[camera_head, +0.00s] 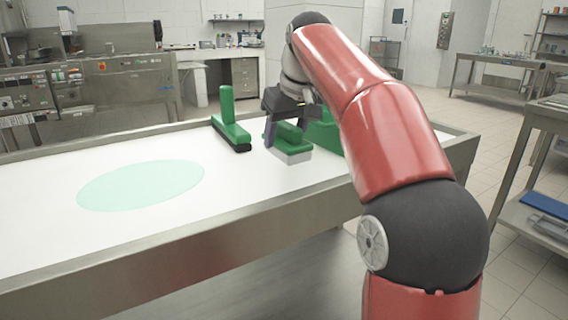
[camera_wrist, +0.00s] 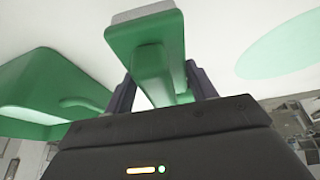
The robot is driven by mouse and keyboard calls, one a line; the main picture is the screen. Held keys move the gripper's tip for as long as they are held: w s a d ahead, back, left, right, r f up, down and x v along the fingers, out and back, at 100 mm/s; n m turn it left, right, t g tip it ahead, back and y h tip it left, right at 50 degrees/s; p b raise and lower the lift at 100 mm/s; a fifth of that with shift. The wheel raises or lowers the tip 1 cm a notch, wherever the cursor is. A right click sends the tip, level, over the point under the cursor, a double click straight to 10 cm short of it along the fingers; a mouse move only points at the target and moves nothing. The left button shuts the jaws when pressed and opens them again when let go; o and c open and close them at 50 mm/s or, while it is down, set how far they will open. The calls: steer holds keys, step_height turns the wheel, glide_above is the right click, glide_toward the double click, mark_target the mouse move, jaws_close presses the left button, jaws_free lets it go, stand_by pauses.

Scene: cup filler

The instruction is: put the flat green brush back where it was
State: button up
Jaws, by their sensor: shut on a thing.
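The flat green brush (camera_head: 293,146) has a low ridge handle and a pale grey bristle block. It is at the right part of the white table; I cannot tell whether it touches the surface. My gripper (camera_head: 285,130) is above it, shut on its ridge. In the wrist view, my gripper (camera_wrist: 162,78) has one finger on each side of the handle, and the brush (camera_wrist: 150,38) extends toward the top.
A green brush (camera_head: 230,125) with a tall upright handle and dark bristles stands just left. Another green piece (camera_head: 326,134) is at the right, partly behind my arm; a green piece (camera_wrist: 45,85) fills the wrist view's left. A pale green oval (camera_head: 140,185) marks the clear left table.

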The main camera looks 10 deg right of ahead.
step_height(320, 180, down, 4)
steer(key=b, duration=0.4)
steer(key=shift+f, duration=0.2)
steer(key=shift+r, duration=0.15)
steer(key=o, duration=1)
steer(key=shift+c, duration=0.2)
steer(key=shift+r, duration=0.15)
steer(key=p+v, duration=0.4)
steer(key=v, duration=0.7)
steer(key=shift+s+r, duration=0.25)
steer(key=shift+r, duration=0.1)
